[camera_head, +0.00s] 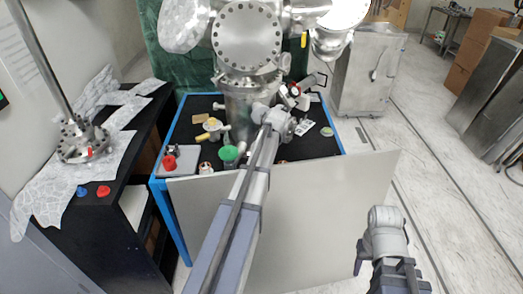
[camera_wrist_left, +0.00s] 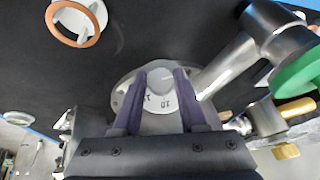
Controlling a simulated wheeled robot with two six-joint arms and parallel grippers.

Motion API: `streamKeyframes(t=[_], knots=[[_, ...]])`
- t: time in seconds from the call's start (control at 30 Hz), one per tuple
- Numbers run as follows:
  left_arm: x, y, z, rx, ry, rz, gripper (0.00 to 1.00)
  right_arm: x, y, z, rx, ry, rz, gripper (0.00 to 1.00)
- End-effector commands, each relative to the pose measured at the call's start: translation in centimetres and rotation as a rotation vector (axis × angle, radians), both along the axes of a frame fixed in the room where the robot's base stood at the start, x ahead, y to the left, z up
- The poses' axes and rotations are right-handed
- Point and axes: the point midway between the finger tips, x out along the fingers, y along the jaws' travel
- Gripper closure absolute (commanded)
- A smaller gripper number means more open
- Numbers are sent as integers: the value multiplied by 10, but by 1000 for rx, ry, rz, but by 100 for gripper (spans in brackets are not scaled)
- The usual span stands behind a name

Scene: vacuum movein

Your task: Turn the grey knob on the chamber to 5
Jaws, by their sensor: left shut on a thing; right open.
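The grey knob (camera_wrist_left: 160,78) on the chamber sits between the two dark purple fingers of my left gripper (camera_wrist_left: 158,100) in the left wrist view. The fingers are shut on it, one on each side. A pale round dial plate (camera_wrist_left: 122,92) surrounds the knob; a few upside-down marks show, one perhaps 10, and the rest are covered. I cannot tell the setting. In the head view, the steel chamber (camera_head: 247,35) stands at the back, and my left arm reaches its lower part; the knob cannot be made out there. My right gripper (camera_head: 385,262) is open and empty at lower right.
A black table with a blue frame (camera_head: 161,140) holds a green-topped part (camera_head: 230,153) and several small fittings. A pale panel (camera_head: 300,220) stands at its front. A black bench (camera_head: 110,205) is at left. A steel cabinet (camera_head: 368,70) stands behind.

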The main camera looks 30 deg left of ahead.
Motion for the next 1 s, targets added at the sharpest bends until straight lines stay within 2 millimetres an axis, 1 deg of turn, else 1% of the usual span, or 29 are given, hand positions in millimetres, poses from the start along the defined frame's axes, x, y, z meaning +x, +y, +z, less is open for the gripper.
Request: streamKeyframes(t=[0.2, 0.5, 0.7, 1.0], knots=[[3, -3, -4, 128, 140, -68, 100, 0, 0, -11, 0, 0, 0, 50], [2, -4, -5, 270, 292, -143, 100, 0, 0, -26, 0, 0, 0, 50], [2, -5, -5, 330, 357, -175, 100, 0, 0, -33, 0, 0, 0, 50], [1, -5, -3, 370, 400, -197, 100, 0, 0, -38, 0, 0, 0, 50]])
